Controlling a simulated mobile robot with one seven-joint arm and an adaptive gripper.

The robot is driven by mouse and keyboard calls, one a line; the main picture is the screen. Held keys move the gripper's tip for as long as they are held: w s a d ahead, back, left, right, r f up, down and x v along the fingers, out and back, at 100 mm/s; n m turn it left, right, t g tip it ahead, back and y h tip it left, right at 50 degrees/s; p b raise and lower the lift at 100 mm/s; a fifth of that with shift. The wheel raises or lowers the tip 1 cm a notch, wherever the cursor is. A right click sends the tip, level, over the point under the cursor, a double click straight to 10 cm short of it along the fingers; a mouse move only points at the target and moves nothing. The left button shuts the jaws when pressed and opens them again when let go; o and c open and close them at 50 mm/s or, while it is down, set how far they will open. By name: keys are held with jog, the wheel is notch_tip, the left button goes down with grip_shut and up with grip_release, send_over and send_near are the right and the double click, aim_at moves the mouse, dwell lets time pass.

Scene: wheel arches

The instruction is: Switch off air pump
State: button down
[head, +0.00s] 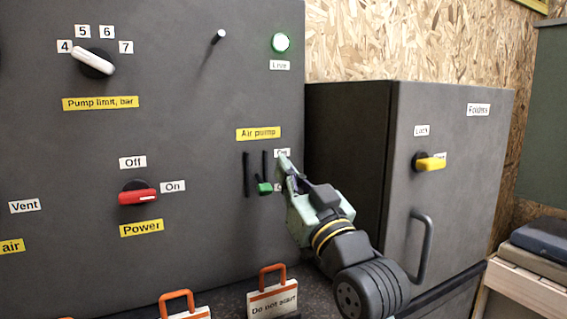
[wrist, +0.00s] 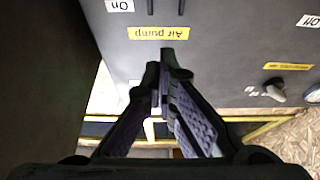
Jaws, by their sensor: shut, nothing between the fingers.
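The air pump switch (head: 264,187) is a green-tipped lever between two dark upright bars on the grey panel. Its green tip sits at the low end of the bars. The yellow "Air pump" label (head: 258,133) is above it, and an "On" label (head: 282,153) is at the upper right. A lower label is mostly hidden behind my gripper. My gripper (head: 285,162) is shut and empty, to the right of the switch and above its tip; touching cannot be told. In the wrist view my shut gripper (wrist: 164,62) shows near the upside-down "Air pump" label (wrist: 158,33); the green tip is out of view.
A green "Live" lamp (head: 280,42) glows. The red power handle (head: 138,197) lies level, beside its "On" label. A pump limit dial (head: 93,63) is at upper left. A cabinet (head: 455,130) with yellow latch (head: 430,163) projects at right. Orange-handled tags (head: 272,295) stand below.

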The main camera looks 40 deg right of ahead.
jog(key=s+a+f+b, duration=0.1)
jog(key=s+f, duration=0.3)
jog(key=shift+f, duration=0.35)
dwell(0.3)
